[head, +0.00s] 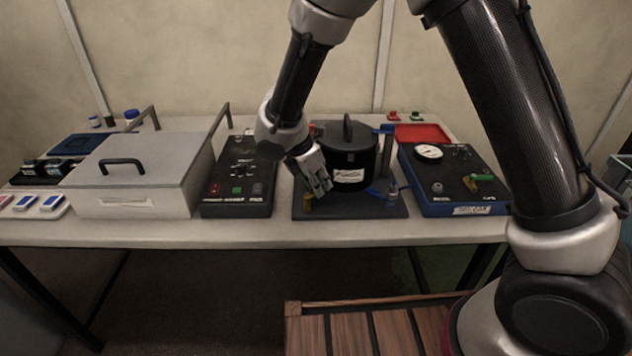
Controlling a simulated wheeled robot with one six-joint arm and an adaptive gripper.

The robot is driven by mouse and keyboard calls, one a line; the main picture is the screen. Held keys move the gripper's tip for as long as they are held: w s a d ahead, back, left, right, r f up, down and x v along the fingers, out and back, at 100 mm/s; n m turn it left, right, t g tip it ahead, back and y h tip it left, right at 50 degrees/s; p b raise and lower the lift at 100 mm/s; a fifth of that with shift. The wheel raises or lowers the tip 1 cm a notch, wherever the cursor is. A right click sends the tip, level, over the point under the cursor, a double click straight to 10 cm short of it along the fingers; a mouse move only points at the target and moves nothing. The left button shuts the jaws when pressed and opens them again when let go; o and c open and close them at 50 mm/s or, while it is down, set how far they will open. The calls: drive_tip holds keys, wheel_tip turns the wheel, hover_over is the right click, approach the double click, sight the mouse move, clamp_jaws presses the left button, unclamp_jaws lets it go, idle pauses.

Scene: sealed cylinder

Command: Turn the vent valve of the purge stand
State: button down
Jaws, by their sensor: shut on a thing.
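The black lidded cylinder (351,147) stands upright on a dark base plate (345,211), with a white label on its front. A small yellow fitting (307,203) sits at the front left of this plate. My gripper (318,188) is tilted down at the cylinder's left front, shut at the yellow fitting, and partly hides it. The exact contact is too small to see. A blue lever (379,195) sits at the plate's right side.
A black control box (240,178) stands left of the plate, close to my gripper. A grey lidded case (137,172) is farther left. A red tray (421,133) lies behind the blue box. A wooden slatted surface (345,330) is below the table's front edge.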

drive_tip(key=m, duration=0.1)
drive_tip(key=s+m+g, duration=0.1)
drive_tip(key=m, duration=0.1)
drive_tip(key=shift+d+m, duration=0.2)
drive_tip(key=shift+m, duration=0.1)
drive_tip(key=shift+s+d+m+g+h, duration=0.15)
drive_tip(key=shift+s+m+g, duration=0.2)
drive_tip(key=shift+m, duration=0.5)
drive_tip(key=shift+s+a+m+g+h, duration=0.1)
drive_tip(key=shift+s+m+g+h, duration=0.1)
drive_tip(key=shift+m+g, duration=0.45)
drive_tip(key=shift+m, duration=0.3)
drive_tip(key=c, duration=1.5)
unclamp_jaws()
drive_tip(key=shift+o, duration=0.2)
drive_tip(key=v, duration=1.2)
drive_tip(key=shift+s, duration=0.2)
